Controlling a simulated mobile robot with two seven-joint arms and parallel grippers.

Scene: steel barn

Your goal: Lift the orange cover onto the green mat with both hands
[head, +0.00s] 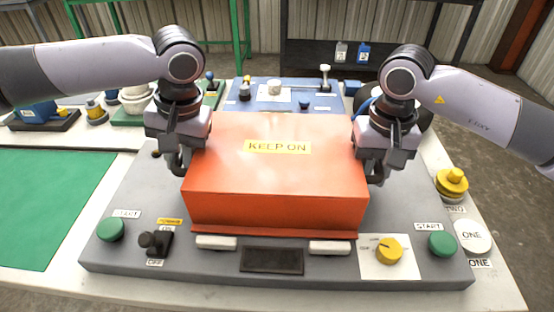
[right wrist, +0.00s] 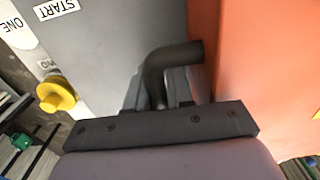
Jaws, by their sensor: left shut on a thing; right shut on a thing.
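The orange cover (head: 275,185) is a box with a yellow "KEEP ON" label. It sits on the grey machine panel (head: 120,205) in the middle of the head view. My left gripper (head: 180,168) is at its left side, shut on what appears to be the cover's left handle, largely hidden. My right gripper (head: 376,172) is at its right side, shut on the dark bent handle (right wrist: 165,65), which shows in the right wrist view beside the orange wall (right wrist: 260,80). The green mat (head: 45,200) lies flat on the table at the left, and its visible part is bare.
Green buttons (head: 110,229) (head: 442,244), a black switch (head: 155,242) and a yellow knob (head: 389,250) stand on the panel's front. A yellow button (head: 452,182) is at the right. A blue panel (head: 285,98) with small parts stands behind the cover.

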